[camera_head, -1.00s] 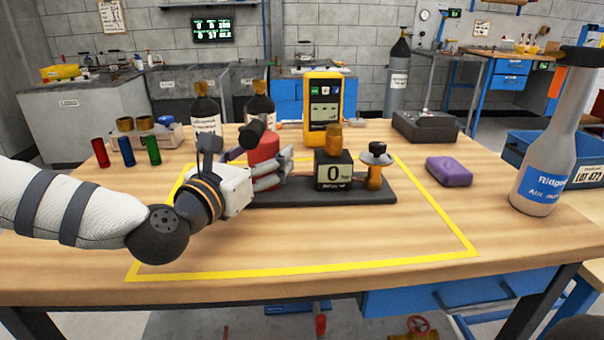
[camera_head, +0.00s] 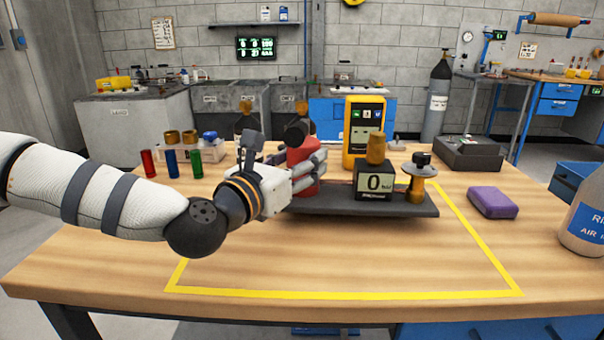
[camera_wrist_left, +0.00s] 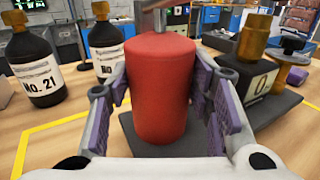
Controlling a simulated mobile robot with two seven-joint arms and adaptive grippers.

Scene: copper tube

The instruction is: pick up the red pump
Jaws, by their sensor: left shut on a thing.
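The red pump has a red cylinder (camera_head: 301,163) on a dark base plate (camera_head: 330,208), with a black gauge block (camera_head: 374,184) reading 0 and a brass valve with a black knob (camera_head: 417,178). The plate looks slightly raised off the table at its right end. My left gripper (camera_head: 312,172) is shut on the red cylinder from the left. In the left wrist view the red cylinder (camera_wrist_left: 158,88) stands between the purple-padded fingers. My right gripper is in neither view.
Dark bottles (camera_wrist_left: 32,60) stand behind the pump. A yellow meter (camera_head: 362,130), a purple block (camera_head: 492,202), a grey box (camera_head: 470,154) and a large bottle (camera_head: 588,220) stand around. Coloured tubes (camera_head: 171,163) are at the left. The yellow-outlined front area is clear.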

